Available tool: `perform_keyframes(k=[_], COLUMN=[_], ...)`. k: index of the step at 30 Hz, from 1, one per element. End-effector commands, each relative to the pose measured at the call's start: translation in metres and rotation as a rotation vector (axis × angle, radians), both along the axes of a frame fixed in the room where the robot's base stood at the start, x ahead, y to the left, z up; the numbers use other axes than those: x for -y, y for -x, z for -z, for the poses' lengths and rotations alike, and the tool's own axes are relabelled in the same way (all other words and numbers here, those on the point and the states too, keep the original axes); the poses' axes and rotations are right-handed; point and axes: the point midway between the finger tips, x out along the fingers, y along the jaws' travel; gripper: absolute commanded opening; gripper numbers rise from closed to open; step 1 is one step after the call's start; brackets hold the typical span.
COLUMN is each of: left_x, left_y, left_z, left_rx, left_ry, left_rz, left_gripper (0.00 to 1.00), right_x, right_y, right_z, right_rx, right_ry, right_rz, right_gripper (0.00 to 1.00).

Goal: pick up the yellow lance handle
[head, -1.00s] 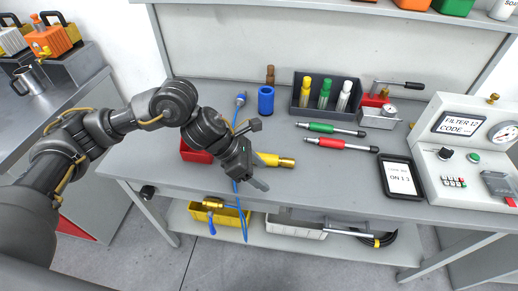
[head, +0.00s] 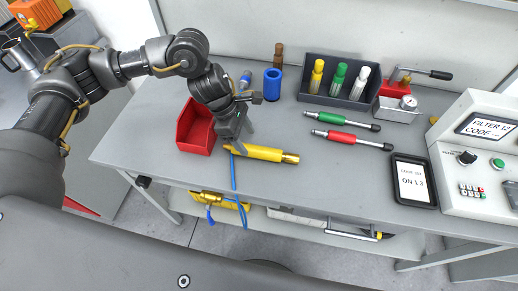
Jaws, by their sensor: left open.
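The yellow lance handle (head: 268,154) lies on the grey bench with its brass end to the right. A blue hose hangs from its left end over the front edge. My left gripper (head: 246,147) is open, pointing down at the left part of the handle. Its fingers are at or just above the yellow body and hide a little of it. I cannot tell whether they touch it. My right gripper is not in view.
A red bin (head: 194,128) stands close left of my gripper. Behind are a blue cylinder (head: 272,84) and a dark tray (head: 350,96) of bottles. Green (head: 340,121) and red (head: 350,138) lances lie to the right. The bench front centre is clear.

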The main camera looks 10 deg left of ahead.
Motion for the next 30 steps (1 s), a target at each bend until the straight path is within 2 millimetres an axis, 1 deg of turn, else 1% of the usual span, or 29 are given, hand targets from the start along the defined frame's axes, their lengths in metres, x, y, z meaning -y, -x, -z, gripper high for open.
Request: perform_keyframes(k=[1,3,5,8,11,13,16,19,24,25,26,30], left_x=[0.001,0.001,0.002,0.008,0.016,0.020,0.023,0.024,0.024,0.024,0.024,0.024], left_y=[0.000,0.000,0.000,0.001,0.001,0.001,0.000,0.000,0.000,0.000,0.000,0.000], left_z=[0.001,0.002,0.003,0.010,0.023,0.034,0.044,0.048,0.049,0.048,0.048,0.048], left_rx=[0.000,0.000,-0.001,-0.003,-0.004,-0.005,-0.002,-0.002,0.000,0.000,0.000,0.000], left_ry=[0.000,0.001,0.001,0.000,0.000,0.001,0.001,0.001,0.001,0.001,0.001,0.001], left_rz=[-0.001,-0.001,-0.001,0.000,-0.001,-0.001,-0.002,-0.001,-0.001,-0.001,-0.001,-0.001], left_gripper=[0.61,0.61,0.61,0.61,0.61,0.61,0.61,0.61,0.61,0.59,0.56,0.37], right_x=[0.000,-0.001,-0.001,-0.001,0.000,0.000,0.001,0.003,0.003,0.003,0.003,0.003], right_y=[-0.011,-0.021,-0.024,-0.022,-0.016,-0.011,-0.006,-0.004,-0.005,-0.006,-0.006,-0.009], right_z=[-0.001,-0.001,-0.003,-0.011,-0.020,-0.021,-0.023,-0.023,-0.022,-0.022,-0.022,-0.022], right_rx=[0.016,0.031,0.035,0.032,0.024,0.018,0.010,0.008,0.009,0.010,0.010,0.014], right_ry=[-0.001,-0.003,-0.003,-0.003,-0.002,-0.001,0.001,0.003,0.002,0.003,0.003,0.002], right_rz=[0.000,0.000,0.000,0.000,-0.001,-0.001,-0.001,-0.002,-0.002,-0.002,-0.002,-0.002], right_gripper=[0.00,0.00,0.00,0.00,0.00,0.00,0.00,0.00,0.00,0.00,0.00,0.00])
